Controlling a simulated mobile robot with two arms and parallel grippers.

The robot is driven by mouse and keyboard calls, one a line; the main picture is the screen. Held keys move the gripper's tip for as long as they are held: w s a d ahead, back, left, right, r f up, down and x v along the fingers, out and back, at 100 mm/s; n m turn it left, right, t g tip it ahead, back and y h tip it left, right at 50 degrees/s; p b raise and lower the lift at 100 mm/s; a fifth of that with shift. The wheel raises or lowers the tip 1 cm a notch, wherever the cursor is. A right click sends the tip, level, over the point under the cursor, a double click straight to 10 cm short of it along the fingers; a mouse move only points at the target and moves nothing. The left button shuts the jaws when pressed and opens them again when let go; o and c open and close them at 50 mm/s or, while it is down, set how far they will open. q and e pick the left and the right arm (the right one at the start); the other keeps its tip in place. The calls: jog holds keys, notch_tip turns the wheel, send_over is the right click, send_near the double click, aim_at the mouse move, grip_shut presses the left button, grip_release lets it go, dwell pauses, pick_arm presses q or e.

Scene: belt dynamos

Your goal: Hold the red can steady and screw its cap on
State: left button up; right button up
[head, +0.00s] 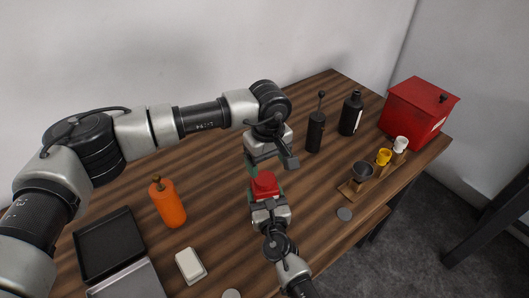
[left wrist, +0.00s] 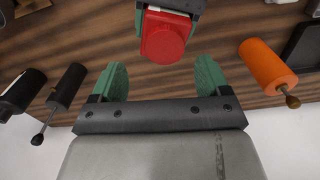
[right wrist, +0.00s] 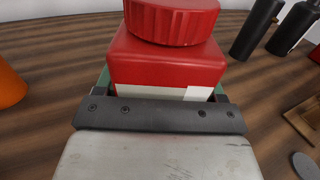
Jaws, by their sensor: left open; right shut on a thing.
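The red can (right wrist: 165,68) stands upright with a white label patch on its front. Its ribbed red cap (right wrist: 172,22) sits on top in the right wrist view; whether it is fully tightened I cannot tell. The cap also shows in the left wrist view (left wrist: 163,42). My right gripper (head: 268,203) is shut on the can, its green fingers at the can's sides and partly hidden behind it. My left gripper (head: 268,160) is open and empty, above the can in the head view. In the left wrist view its green fingers (left wrist: 162,75) are apart from the cap.
An orange bottle (head: 168,203), black tray (head: 108,243) and white block (head: 190,265) lie left. Black bottles (head: 316,131) (head: 351,114), a red box (head: 420,108) and a wooden rack with cups (head: 362,183) stand right. Bare wooden table (head: 225,215) lies left of the can.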

pick_arm(q)
jog(key=n, duration=0.4)
jog(key=shift+r, duration=0.15)
jog(key=n, duration=0.6)
jog(key=shift+r, duration=0.2)
jog(key=n, duration=0.4)
jog(key=shift+r+n, duration=0.1)
jog(key=shift+n, duration=0.2)
jog(key=n, duration=0.4)
jog(key=shift+r, duration=0.15)
jog(key=n, duration=0.6)
jog(key=shift+r, duration=0.2)
jog(key=n, duration=0.4)
jog(key=shift+a+r, duration=0.1)
jog(key=shift+a, duration=0.05)
jog(key=n, duration=0.4)
jog(key=shift+w+a+r, duration=0.1)
jog(key=n, duration=0.4)
jog(key=shift+a+r+n, duration=0.1)
jog(key=shift+a+n, duration=0.05)
jog(key=shift+n, duration=0.15)
